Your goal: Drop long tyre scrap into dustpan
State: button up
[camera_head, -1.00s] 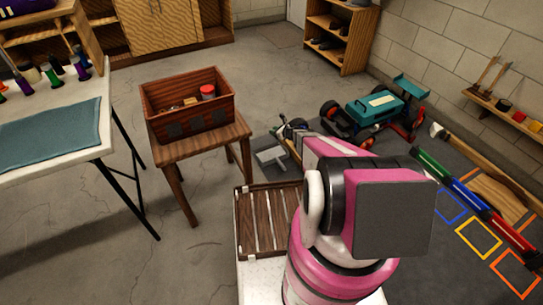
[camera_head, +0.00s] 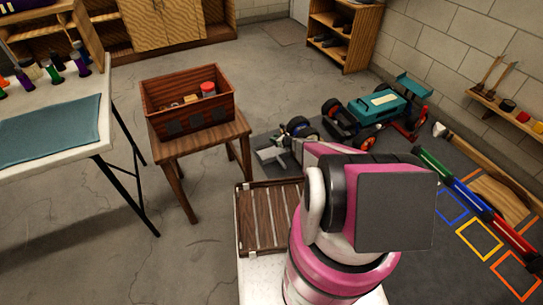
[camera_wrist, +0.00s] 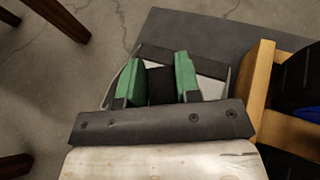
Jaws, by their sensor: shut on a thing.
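In the wrist view, my gripper (camera_wrist: 158,72) has green finger pads closed on a black piece, which looks like the long tyre scrap (camera_wrist: 160,88). The scrap fills the gap between the pads; its full length is hidden. A pale grey shape with a dark edge, which looks like the dustpan (camera_wrist: 212,86), lies behind and below the fingers. I cannot tell whether the scrap touches it. In the head view, a small pale shape that may be the dustpan (camera_head: 272,154) shows left of my pink arm, which hides much of the area around the gripper.
A wooden-sided holder (camera_wrist: 258,88) with black items stands close right of the fingers. In the head view, the teal racecar (camera_head: 380,108) is beyond my arm. A stool (camera_head: 180,150) bears a wooden box (camera_head: 190,122). A slatted tray (camera_head: 262,222) is in front. Floor between stool and tray is clear.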

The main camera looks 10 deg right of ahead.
jog(key=shift+f, duration=0.1)
jog(key=o, duration=1)
jog(key=v, duration=1)
jog(key=shift+s+d, duration=0.2)
jog(key=shift+s, duration=0.15)
